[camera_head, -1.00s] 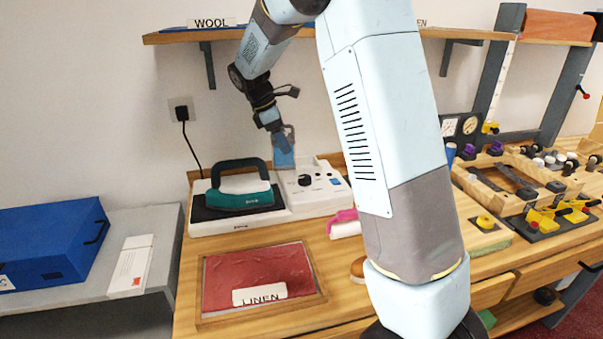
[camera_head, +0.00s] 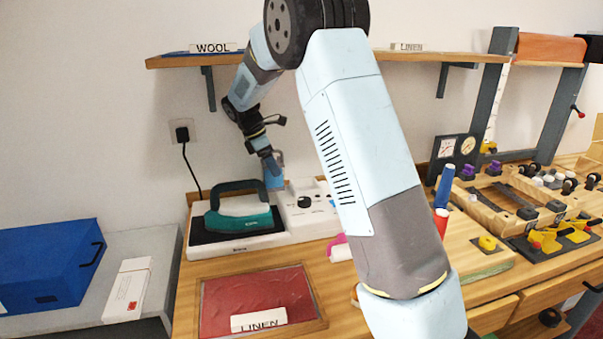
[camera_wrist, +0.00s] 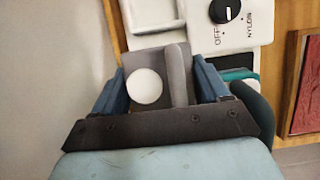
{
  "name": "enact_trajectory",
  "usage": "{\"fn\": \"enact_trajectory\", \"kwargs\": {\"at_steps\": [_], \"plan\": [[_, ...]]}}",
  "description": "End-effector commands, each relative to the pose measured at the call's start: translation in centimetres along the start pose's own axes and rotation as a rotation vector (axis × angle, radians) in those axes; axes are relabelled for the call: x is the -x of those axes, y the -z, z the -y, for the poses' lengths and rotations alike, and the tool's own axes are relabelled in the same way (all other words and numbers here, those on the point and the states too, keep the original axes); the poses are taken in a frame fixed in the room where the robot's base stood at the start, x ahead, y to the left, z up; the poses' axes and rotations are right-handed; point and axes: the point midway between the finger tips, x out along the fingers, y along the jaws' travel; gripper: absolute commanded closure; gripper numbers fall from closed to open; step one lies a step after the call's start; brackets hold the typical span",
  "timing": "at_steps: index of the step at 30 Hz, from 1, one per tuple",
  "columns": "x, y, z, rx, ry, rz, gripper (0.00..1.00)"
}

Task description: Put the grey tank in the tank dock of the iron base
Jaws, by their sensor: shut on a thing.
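My gripper (camera_wrist: 160,68) is shut on the grey tank (camera_wrist: 179,80), which sits between its two blue fingers in the wrist view. The tank has a round white cap and a raised grey strip beside it. In the head view my gripper (camera_head: 274,178) is above the back of the white iron base (camera_head: 236,246), and the tank is mostly hidden by the fingers. The base (camera_wrist: 240,35) also shows in the wrist view, with a pale rimmed recess (camera_wrist: 127,14) just beyond the tank. That recess looks like the tank dock. The tank partly overlaps it in the picture; contact cannot be told.
A teal iron (camera_head: 240,223) rests on the left of the base, close to my gripper. A black dial (camera_head: 304,202) is on the right. A red LINEN panel (camera_head: 250,295) lies in front. A shelf (camera_head: 170,62) runs above. A blue box (camera_head: 45,265) stands left.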

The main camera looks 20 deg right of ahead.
Motion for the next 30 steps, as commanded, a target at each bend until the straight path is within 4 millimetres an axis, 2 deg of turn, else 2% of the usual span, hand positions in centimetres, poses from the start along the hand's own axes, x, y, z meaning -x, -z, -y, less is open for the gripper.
{"fn": "enact_trajectory", "kwargs": {"at_steps": [1, 6, 12, 23, 30], "plan": [[-0.4, -1.2, 0.0, -0.004, 0.001, 0.001, 0.72], [-1.8, -4.6, 0.1, -0.004, 0.001, 0.001, 0.72], [-3.1, -7.7, 0.0, -0.002, 0.000, 0.001, 0.72], [-4.1, -10.2, 0.0, -0.003, 0.000, 0.000, 0.72], [-7.2, -8.8, 0.0, 0.001, 0.000, 0.001, 0.72]]}}
